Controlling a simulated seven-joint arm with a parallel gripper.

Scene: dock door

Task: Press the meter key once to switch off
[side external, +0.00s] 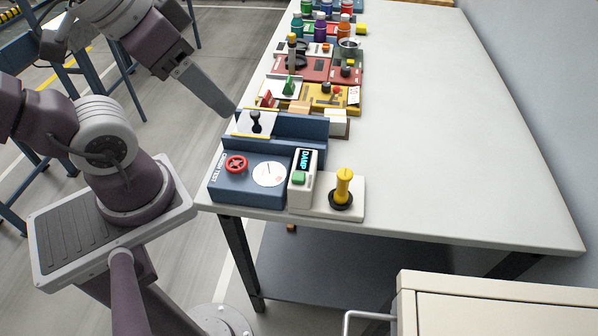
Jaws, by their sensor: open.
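The meter (305,163) is a small pale upright device near the table's front edge. Its dark display shows "DAMP" in light blue letters, so it is lit. The green key (299,179) sits on its face below the display, with nothing covering it. My gripper (229,109) is to the upper left of the meter in the side view, apart from it and pointing down to the right. Its fingers overlap from this angle; it is open, and nothing shows in it.
A blue test panel (222,188) with a red handwheel (236,164) and white dial (269,174) stands left of the meter. A yellow-handled lever (343,185) stands to its right. Several panels and bottles line the table behind. The table's right side (465,160) is clear.

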